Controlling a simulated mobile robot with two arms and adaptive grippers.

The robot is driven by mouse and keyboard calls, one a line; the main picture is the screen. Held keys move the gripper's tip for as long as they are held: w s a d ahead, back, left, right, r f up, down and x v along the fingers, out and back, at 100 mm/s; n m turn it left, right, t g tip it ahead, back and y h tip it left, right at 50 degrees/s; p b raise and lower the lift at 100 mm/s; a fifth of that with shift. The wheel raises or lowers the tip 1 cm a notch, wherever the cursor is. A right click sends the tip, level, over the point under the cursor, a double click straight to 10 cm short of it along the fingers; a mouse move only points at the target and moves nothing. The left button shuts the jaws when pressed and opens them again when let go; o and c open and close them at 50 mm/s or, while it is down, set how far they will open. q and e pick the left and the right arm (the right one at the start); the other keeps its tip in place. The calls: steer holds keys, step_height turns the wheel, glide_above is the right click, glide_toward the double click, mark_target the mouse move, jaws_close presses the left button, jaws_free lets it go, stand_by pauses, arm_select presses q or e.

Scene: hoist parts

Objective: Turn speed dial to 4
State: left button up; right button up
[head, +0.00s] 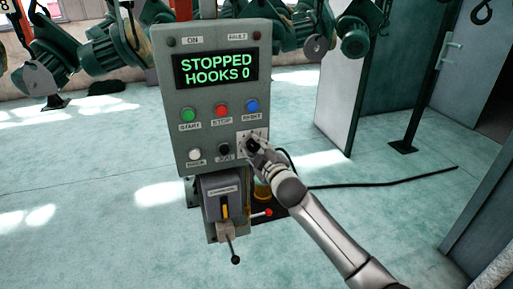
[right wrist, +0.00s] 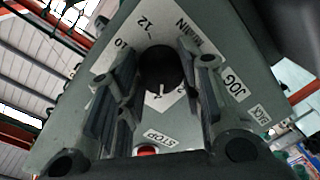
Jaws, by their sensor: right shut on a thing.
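The speed dial is a round black knob (right wrist: 160,68) on a white number plate (right wrist: 137,40) in the right wrist view. A white pointer mark on the knob points down in that picture; I cannot make out for certain which number it meets. The plate shows 10, 12 and M/MIN. My right gripper (right wrist: 163,62) has one finger on each side of the knob and is shut on it. In the head view the right gripper (head: 254,146) hides most of the dial at the panel's lower right. My left gripper is not in view.
The grey control panel (head: 170,100) has a display (head: 215,69) reading STOPPED, HOOKS 0. Green START (head: 188,115), red STOP (head: 222,111) and blue RESET (head: 252,106) buttons sit above the dial. A black selector (head: 224,149) is close left. A lever box (head: 224,202) hangs below.

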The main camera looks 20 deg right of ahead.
stand_by(0.3)
steer(key=o, duration=1)
steer(key=shift+o, duration=0.2)
steer(key=s+d, duration=0.1)
steer(key=s, duration=1.1)
steer(key=shift+d+r, duration=0.15)
steer(key=shift+r, duration=0.2)
steer(key=shift+f, duration=0.1)
